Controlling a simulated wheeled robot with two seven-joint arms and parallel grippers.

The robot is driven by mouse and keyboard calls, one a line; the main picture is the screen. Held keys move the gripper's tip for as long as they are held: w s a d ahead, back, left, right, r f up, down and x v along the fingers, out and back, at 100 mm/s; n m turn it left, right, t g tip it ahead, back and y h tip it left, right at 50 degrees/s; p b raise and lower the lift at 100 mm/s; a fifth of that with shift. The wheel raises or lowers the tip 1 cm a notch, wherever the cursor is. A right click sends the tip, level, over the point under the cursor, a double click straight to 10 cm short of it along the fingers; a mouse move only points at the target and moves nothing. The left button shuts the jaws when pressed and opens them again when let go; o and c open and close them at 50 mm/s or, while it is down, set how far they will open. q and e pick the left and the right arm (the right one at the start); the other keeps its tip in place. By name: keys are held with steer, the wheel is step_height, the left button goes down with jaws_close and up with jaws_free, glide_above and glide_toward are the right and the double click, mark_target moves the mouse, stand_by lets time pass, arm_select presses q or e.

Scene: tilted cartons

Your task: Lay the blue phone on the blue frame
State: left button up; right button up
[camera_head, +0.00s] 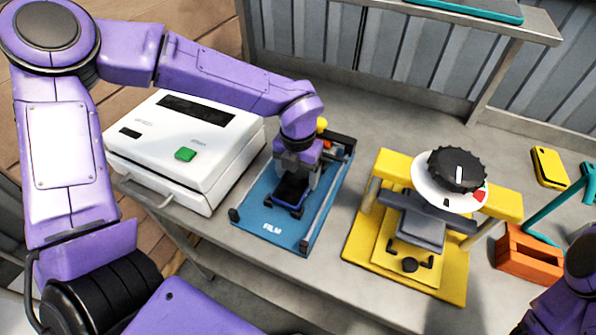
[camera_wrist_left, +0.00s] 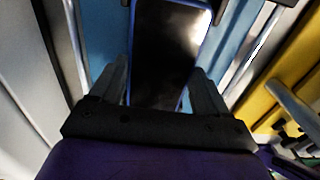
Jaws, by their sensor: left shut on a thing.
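The blue phone (camera_head: 290,190) has a dark screen and a blue rim. My left gripper (camera_head: 293,178) is shut on it, over the blue frame (camera_head: 258,218), a flat blue plate marked FILM with metal rails along its sides. In the left wrist view the phone (camera_wrist_left: 168,55) lies between the two fingers (camera_wrist_left: 160,88), screen towards the camera, with the blue frame (camera_wrist_left: 232,45) behind it. I cannot tell whether the phone touches the frame. Part of the phone is hidden by the gripper in the head view. My right gripper is not in view; only part of my right arm shows.
A white machine with a green button (camera_head: 185,153) stands left of the frame. A yellow press with a black knob (camera_head: 456,170) stands to its right. Further right are an orange block (camera_head: 530,256), a teal tool (camera_head: 552,210) and a yellow phone (camera_head: 549,167).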

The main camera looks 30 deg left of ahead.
arm_select(q)
steer(key=shift+f, duration=0.15)
stand_by(0.4)
stand_by(0.4)
steer(key=o, duration=1.1)
steer(key=shift+o, duration=0.2)
step_height(320, 180, up, 11)
steer(key=b, duration=0.1)
steer(key=shift+f, duration=0.2)
